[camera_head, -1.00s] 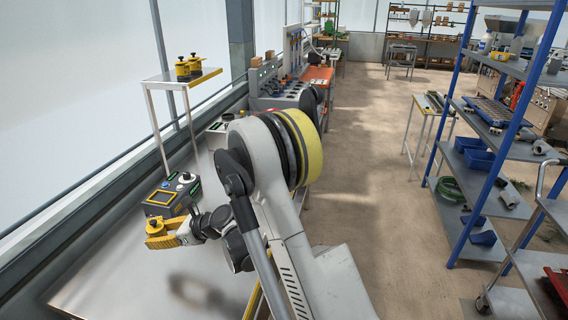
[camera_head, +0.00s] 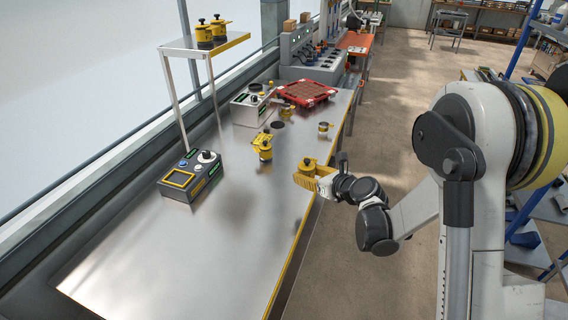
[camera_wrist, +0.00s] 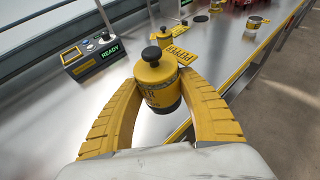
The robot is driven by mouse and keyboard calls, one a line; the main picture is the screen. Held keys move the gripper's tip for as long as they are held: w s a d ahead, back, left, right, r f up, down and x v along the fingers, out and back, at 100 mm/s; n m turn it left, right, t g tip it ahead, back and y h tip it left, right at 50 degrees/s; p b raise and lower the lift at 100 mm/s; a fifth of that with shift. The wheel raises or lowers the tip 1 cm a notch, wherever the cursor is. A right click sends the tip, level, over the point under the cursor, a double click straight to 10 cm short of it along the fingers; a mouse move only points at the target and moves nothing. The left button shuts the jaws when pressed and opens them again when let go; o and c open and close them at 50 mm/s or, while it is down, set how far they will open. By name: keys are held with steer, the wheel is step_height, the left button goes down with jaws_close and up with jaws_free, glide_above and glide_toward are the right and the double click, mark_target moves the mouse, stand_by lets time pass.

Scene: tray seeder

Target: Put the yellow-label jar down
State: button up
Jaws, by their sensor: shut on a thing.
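My gripper (camera_head: 306,176) is shut on a yellow-label jar with a black knob on top; the jar (camera_wrist: 156,84) sits upright between the two yellow fingers in the wrist view. In the head view the held jar (camera_head: 308,163) is near the right-hand edge of the steel bench (camera_head: 215,255). It appears to be above the bench; I cannot tell the height. Its label is only partly readable. Another yellow jar (camera_head: 264,146) stands on the bench farther left, and behind the held jar in the wrist view is a yellow card (camera_wrist: 182,54) reading PEPPER.
A control box (camera_head: 190,178) with a READY display in the wrist view stands at the bench's left. Two yellow jars (camera_head: 211,31) stand on a raised shelf (camera_head: 190,45). A red tray (camera_head: 305,91) and a small yellow-banded container (camera_head: 323,129) are farther back. The near bench is clear.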

steer(key=b, duration=0.3)
glide_above(278, 195)
step_height(278, 195, down, 6)
steer(key=shift+s+f, duration=0.1)
steer(key=shift+f, duration=0.05)
steer(key=shift+f+b, duration=1.2)
steer(key=shift+f, duration=0.8)
steer(key=shift+f, duration=0.25)
steer(key=o, duration=1.2)
steer(key=shift+r, duration=0.1)
steer(key=shift+r, duration=0.1)
